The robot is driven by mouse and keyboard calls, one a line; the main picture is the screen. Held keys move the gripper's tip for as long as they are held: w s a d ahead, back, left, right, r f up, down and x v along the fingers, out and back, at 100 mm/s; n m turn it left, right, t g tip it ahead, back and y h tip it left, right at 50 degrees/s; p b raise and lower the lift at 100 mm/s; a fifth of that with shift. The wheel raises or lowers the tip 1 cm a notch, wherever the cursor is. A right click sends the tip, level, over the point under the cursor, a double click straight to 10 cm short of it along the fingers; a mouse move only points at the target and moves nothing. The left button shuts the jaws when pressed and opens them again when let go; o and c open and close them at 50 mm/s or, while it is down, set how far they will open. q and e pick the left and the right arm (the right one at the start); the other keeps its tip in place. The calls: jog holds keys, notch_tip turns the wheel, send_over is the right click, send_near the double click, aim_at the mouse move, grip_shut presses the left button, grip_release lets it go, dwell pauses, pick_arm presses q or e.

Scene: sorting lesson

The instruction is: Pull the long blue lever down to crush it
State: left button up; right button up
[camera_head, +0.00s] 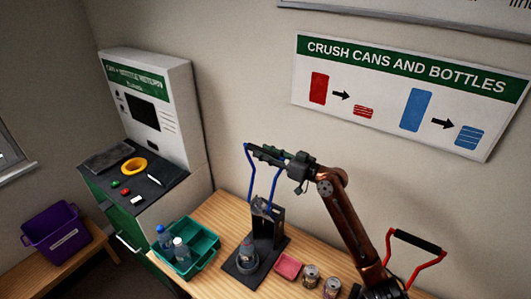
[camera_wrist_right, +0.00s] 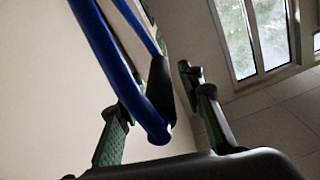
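The long blue lever (camera_head: 275,190) stands up from the dark crusher (camera_head: 263,262) on the wooden table, its two bars rising to the top. My right gripper (camera_head: 265,153) is at the lever's top end, and its arm comes in from the lower right. In the right wrist view, the blue bars (camera_wrist_right: 105,50) and the black handle (camera_wrist_right: 160,90) lie between my spread green-padded fingers, with gaps visible. A grey can-like object (camera_head: 247,250) stands at the crusher's base. In the head view the handle is mostly hidden by the gripper. My left gripper is out of view.
A green bin (camera_head: 207,247) with bottles is left of the crusher. A pink tray (camera_head: 288,266) and cans (camera_head: 311,275) are to its right. A red lever (camera_head: 390,245) with a black handle stands farther right. A wall sign (camera_head: 405,95) hangs behind.

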grip_shut()
dwell(0.7)
